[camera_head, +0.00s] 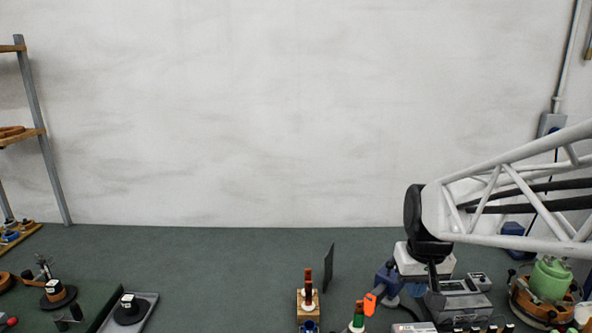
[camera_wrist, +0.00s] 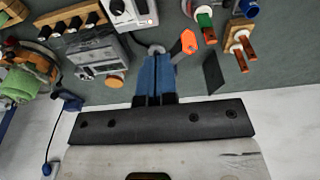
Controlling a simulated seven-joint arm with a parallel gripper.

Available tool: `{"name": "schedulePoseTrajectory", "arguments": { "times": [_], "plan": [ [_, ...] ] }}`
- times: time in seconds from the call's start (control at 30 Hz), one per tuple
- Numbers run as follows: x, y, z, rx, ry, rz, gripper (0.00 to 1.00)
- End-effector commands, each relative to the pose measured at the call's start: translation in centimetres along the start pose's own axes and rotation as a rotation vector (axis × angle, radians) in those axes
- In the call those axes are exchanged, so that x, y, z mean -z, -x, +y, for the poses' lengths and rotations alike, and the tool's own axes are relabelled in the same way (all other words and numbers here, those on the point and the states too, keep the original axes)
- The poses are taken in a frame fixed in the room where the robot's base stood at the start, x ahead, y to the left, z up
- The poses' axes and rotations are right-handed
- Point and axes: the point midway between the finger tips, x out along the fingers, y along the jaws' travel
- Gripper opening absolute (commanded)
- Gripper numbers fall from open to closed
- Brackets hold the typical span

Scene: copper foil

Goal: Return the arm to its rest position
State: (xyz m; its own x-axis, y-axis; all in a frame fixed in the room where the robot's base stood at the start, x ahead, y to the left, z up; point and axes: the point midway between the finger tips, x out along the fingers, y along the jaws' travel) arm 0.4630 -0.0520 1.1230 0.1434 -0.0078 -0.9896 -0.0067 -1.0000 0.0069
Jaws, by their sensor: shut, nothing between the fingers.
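My arm comes in from the right in the head view, a white lattice link ending in a black round joint. My gripper hangs below that joint over the right part of the bench, and its fingers are hard to make out there.
A dark upright plate (camera_head: 328,268) and wooden spool stand (camera_head: 308,296) are to the left. The middle-left green bench (camera_head: 210,275) is clear; a shelf (camera_head: 45,130) stands far left.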

Motion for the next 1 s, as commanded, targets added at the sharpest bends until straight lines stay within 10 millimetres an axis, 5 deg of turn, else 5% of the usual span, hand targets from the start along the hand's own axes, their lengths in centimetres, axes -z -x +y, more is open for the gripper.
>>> {"name": "schedulePoseTrajectory", "arguments": {
  "times": [0.5,0.7,1.0],
  "plan": [
    [-11.7,3.5,-4.1,-0.003,-0.009,0.074,0.0],
    [-14.0,3.7,-4.6,-0.001,-0.013,0.087,0.0],
    [-14.5,3.6,-4.7,-0.001,-0.014,0.088,0.0]
  ]
}}
